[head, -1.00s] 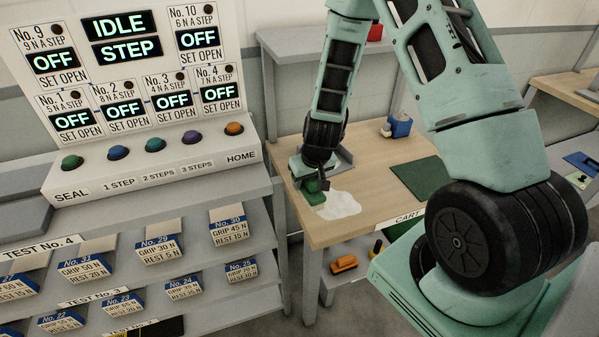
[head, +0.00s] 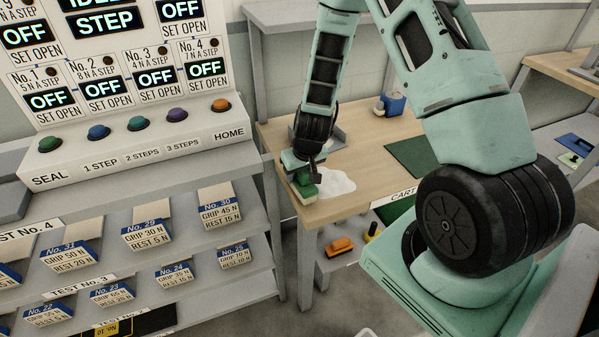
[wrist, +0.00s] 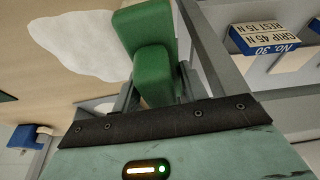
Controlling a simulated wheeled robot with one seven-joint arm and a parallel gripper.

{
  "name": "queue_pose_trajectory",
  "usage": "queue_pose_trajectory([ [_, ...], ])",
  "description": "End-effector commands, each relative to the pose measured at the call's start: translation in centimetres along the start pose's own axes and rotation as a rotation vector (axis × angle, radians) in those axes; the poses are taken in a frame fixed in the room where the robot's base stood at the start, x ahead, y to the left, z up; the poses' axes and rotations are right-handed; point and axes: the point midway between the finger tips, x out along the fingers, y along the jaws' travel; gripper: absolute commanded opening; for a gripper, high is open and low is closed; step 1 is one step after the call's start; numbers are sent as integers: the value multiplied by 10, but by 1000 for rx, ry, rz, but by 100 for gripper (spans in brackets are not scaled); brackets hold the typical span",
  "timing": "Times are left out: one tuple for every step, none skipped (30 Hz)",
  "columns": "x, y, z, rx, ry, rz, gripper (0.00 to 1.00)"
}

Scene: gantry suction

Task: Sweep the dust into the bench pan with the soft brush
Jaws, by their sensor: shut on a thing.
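A green block-shaped brush (head: 306,189) is held in my gripper (head: 303,169) at the left edge of the cart's wooden top (head: 372,185). In the wrist view the green brush (wrist: 150,60) sits between the two fingers of my gripper (wrist: 155,88). Its bristles are hard to make out. A pale, flat patch of dust (head: 337,184) lies just right of the brush; it also shows in the wrist view (wrist: 75,45). I cannot tell whether the brush touches it. A grey piece (head: 331,143) behind my gripper may be the pan, partly hidden.
A dark green mat (head: 410,159) lies right of the dust, and a blue container (head: 392,103) stands behind. An orange item (head: 340,246) is on the cart's lower shelf. The grey rack (head: 262,205) with labelled blocks stands close left of the cart.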

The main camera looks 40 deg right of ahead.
Motion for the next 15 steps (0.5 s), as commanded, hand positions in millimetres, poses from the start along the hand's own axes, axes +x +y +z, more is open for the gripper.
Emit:
queue_pose_trajectory([
  [0, 0, 0, 0, 1, 0, 26],
  [0, 0, 0, 0, 1, 0, 18],
  [0, 0, 0, 0, 1, 0, 7],
  [0, 0, 0, 0, 1, 0, 7],
  [0, 0, 0, 0, 1, 0, 7],
  [0, 0, 0, 0, 0, 0, 7],
  [0, 0, 0, 0, 0, 0, 7],
  [1, 0, 0, 0, 0, 0, 7],
  [2, 0, 0, 0, 0, 0, 7],
  [2, 0, 1, 0, 0, 0, 7],
  [3, 0, 1, 0, 0, 0, 7],
  [4, 0, 1, -1, 0, 0, 7],
  [5, 0, 2, -1, 0, 0, 7],
  [6, 0, 2, 0, 0, 0, 7],
  [7, 0, 2, 0, 0, 0, 7],
])
